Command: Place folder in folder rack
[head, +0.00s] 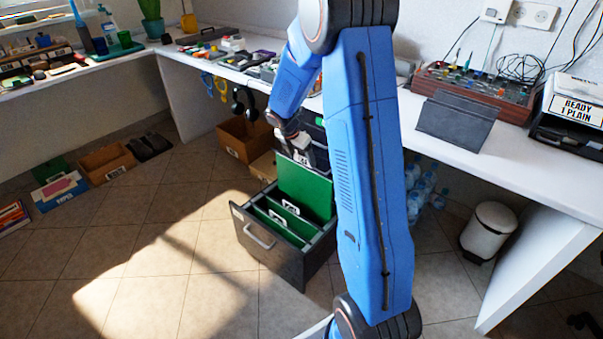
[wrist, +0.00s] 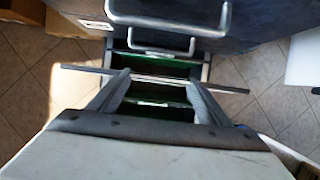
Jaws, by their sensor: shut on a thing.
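A green hanging folder (head: 305,191) hangs upright under my gripper (head: 301,155), which is shut on its top edge. In the wrist view the folder's long thin top rail (wrist: 228,88) lies crosswise between the fingers of my gripper (wrist: 160,80). Below is an open dark drawer (head: 265,262), which holds other green folders (head: 272,232) with white tabs and looks like the folder rack. The held folder is over the far part of the drawer. Its lower edge is at or below the rim level; I cannot tell how deep. My arm hides the drawer's right side.
The drawer handle (head: 259,238) faces left. Further metal handles (wrist: 170,22) show above it in the wrist view. A white desk (head: 450,150) carries a dark stand (head: 457,118) and a mixer board (head: 470,88). A white bin (head: 490,232) stands right. Floor in front is clear.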

